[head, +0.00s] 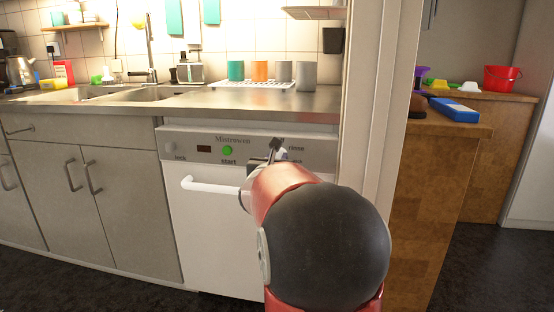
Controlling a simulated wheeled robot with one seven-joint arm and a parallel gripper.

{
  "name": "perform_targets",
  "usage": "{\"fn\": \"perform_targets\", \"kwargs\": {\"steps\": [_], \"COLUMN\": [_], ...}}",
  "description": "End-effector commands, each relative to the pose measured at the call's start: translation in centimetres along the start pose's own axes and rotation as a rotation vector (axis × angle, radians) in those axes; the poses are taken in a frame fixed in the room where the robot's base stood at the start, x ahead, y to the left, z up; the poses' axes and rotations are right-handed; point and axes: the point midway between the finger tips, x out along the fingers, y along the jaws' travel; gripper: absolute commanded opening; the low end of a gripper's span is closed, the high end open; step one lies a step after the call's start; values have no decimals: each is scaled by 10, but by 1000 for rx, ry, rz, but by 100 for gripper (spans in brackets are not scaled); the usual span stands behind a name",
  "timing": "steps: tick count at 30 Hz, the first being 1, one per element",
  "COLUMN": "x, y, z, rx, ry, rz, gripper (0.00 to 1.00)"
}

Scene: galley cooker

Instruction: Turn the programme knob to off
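The white dishwasher (222,225) stands under the worktop, with a grey control panel (250,142) along its top. My arm reaches to the right part of the panel. My gripper (273,148) is small and dark there, in front of the panel near the word "rinse" (296,149). The programme knob cannot be made out; the gripper and arm cover the area beside the labels. Whether the fingers are open, shut or touching a knob does not show.
On the panel are a green start button (227,151), a small dark display (203,149) and a lock control (169,146). The white door handle (210,186) sticks out below. A pale wall end (378,110) stands close right of the dishwasher. Mugs (260,71) stand on the worktop above.

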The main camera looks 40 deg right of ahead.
Motion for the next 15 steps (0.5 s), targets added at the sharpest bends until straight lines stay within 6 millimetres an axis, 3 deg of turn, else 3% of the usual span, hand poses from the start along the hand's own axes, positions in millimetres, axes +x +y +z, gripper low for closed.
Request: {"fn": "perform_targets", "kwargs": {"steps": [1,5,15], "x": [0,0,0], "y": [0,0,0], "z": [0,0,-1], "rx": [0,0,-38], "ry": [0,0,-1], "rz": [0,0,1], "gripper": [17,0,0]}}
